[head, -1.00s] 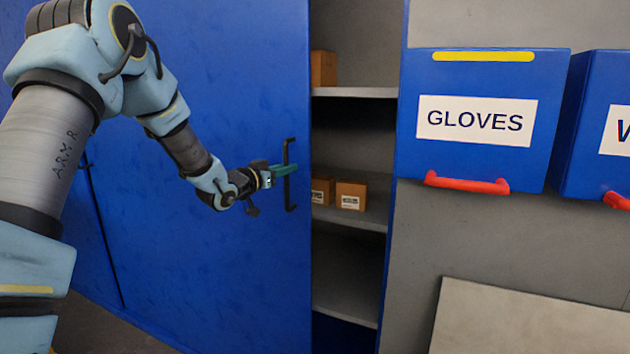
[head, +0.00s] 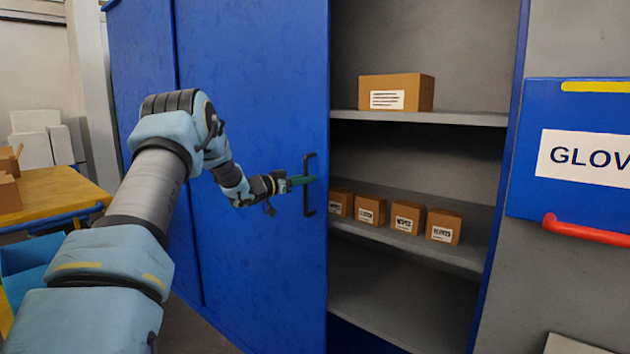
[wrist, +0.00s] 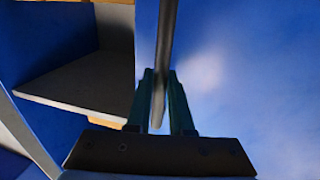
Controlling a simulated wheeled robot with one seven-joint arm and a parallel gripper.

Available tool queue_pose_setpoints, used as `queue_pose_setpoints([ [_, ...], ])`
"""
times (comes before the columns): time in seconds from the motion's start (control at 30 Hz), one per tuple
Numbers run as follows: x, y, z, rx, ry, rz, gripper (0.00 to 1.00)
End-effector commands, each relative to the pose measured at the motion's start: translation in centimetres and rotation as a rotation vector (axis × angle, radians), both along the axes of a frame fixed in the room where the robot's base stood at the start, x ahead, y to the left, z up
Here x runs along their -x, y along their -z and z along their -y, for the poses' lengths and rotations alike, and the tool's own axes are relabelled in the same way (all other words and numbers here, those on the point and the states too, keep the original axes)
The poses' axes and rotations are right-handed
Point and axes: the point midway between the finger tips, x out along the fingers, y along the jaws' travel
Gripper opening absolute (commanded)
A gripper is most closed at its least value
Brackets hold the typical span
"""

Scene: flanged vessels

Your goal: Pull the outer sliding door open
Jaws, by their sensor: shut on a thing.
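The outer sliding door (head: 255,120) is a blue panel on the left of the cabinet in the head view. It has a black bar handle (head: 309,185) near its right edge. The door stands partly open, with a wide gap to its right. My gripper (head: 303,180) is shut on the handle, its green fingers on either side of the bar. In the wrist view my gripper (wrist: 160,100) shows its two fingers around the dark upright handle (wrist: 166,45), with the blue door (wrist: 240,80) behind it.
Grey shelves (head: 420,117) inside hold a larger carton (head: 420,92) above and several small boxes (head: 407,217) below. A blue GLOVES bin (head: 580,150) with a red handle hangs at right. A yellow-topped table (head: 60,190) stands at left.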

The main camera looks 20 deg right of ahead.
Motion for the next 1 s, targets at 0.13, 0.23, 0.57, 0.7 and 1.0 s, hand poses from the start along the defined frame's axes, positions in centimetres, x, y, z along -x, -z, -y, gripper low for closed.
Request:
queue_pose_setpoints([
  [0.13, -0.33, -0.13, -0.14, 0.003, 0.001, 0.001, 0.00],
  [0.23, -0.34, -0.14, -0.14, 0.003, 0.001, 0.001, 0.00],
  [0.57, -0.31, -0.14, -0.09, 0.003, 0.001, 0.001, 0.34],
  [0.7, -0.31, -0.10, -0.12, 0.002, 0.001, 0.001, 0.50],
  [1.0, -0.23, 0.02, -0.43, 0.001, 0.000, 0.000, 0.50],
])
